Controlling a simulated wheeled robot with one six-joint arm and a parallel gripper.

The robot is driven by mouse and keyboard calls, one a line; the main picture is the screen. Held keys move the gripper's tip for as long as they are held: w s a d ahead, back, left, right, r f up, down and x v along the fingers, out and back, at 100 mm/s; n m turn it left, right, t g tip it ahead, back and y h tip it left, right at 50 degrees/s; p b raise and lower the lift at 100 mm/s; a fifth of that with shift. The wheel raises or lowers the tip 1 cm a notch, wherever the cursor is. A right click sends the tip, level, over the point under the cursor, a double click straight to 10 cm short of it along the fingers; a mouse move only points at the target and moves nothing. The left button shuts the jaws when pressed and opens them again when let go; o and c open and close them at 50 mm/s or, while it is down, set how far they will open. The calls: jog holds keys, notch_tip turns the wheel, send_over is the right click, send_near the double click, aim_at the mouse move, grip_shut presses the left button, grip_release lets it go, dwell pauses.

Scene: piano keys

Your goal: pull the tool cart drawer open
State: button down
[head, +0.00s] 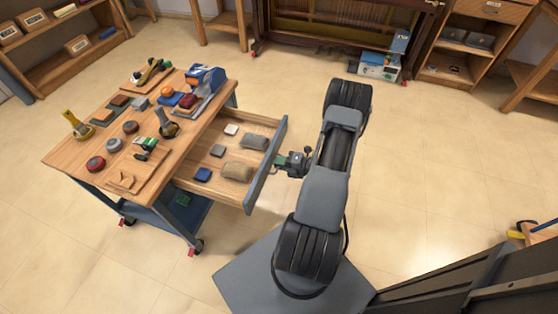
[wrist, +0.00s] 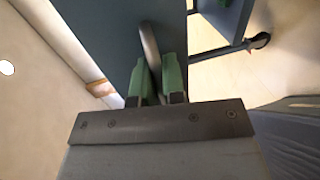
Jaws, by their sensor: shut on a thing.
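The tool cart (head: 135,125) has a wooden top and stands at the left in the head view. Its drawer (head: 236,150) is pulled well out toward the right, and its inside shows. The blue-grey drawer front (head: 266,168) faces my arm. My gripper (head: 282,161) is at the outer side of this front. In the wrist view, the green fingers of my gripper (wrist: 160,80) are shut on a curved grey handle (wrist: 150,45) on the drawer front (wrist: 115,35). The fingers hide part of the handle.
Tools and round pieces cover the cart top. A piano frame (head: 340,25) and a blue-white box (head: 379,66) stand at the back. The floor (head: 440,160) at the right is clear.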

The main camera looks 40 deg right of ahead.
jog(key=c, duration=1.2)
grip_release()
jog(key=p+v, duration=0.2)
jog(key=v, duration=1.2)
jog(key=shift+f, duration=0.1)
